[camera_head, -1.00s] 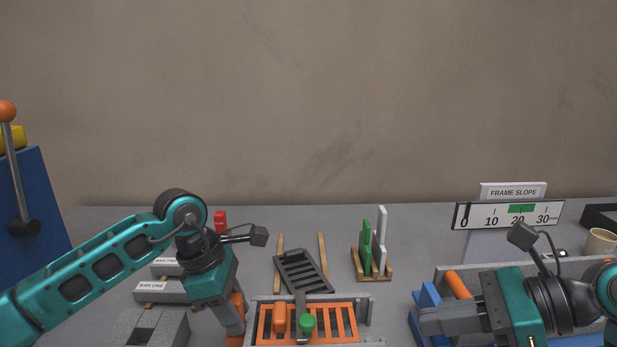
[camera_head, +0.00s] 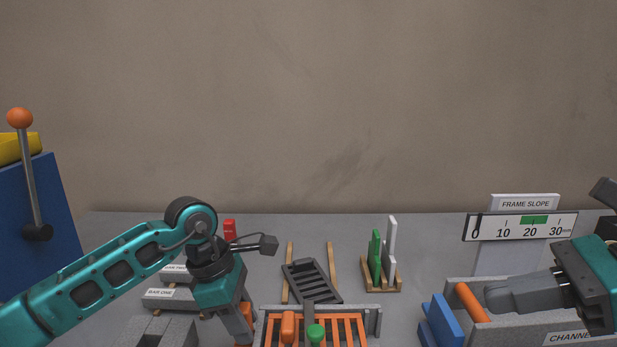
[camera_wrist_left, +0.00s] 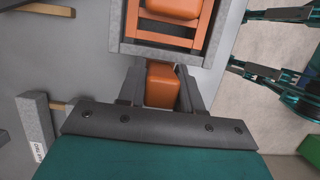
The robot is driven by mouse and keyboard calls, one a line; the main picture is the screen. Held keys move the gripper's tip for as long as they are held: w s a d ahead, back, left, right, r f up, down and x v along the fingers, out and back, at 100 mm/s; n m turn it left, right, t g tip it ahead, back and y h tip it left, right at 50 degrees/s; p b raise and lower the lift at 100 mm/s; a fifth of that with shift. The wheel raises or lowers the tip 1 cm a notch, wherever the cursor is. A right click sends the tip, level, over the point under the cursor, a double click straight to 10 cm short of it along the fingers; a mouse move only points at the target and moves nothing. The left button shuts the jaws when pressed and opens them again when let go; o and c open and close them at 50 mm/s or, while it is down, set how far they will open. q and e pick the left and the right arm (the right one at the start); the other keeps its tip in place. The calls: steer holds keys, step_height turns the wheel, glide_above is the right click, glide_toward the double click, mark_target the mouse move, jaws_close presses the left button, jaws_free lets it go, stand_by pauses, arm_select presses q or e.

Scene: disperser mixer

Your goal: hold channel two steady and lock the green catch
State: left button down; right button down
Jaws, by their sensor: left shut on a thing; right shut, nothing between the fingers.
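A grey channel frame (camera_head: 374,322) holding an orange slatted insert (camera_head: 349,331) stands at the bottom middle of the head view, its lower part cut off. A green knob (camera_head: 316,333), apparently the green catch, sits on a dark bar over it. My left gripper (camera_head: 246,334) is shut on an orange handle at the frame's left side; the left wrist view shows this orange block (camera_wrist_left: 162,86) between the fingers (camera_wrist_left: 161,90). My right gripper (camera_head: 490,297) is shut and empty, over a grey trough (camera_head: 522,331) at the right.
A dark slatted grate (camera_head: 312,280) lies behind the frame between wooden strips. A wooden rack (camera_head: 383,284) with green and white plates stands right of it. A blue block (camera_head: 440,322), an orange roller (camera_head: 472,302) and a slope scale (camera_head: 520,228) are at the right.

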arm_select(q)
steer(key=shift+s+f, duration=0.1)
steer(key=shift+f, duration=0.1)
steer(key=c, duration=1.1)
jaws_free()
steer(key=shift+r, duration=0.1)
steer(key=shift+r+p, duration=0.3)
steer(key=shift+r, duration=0.35)
steer(key=shift+o, duration=0.2)
steer(key=o, duration=0.5)
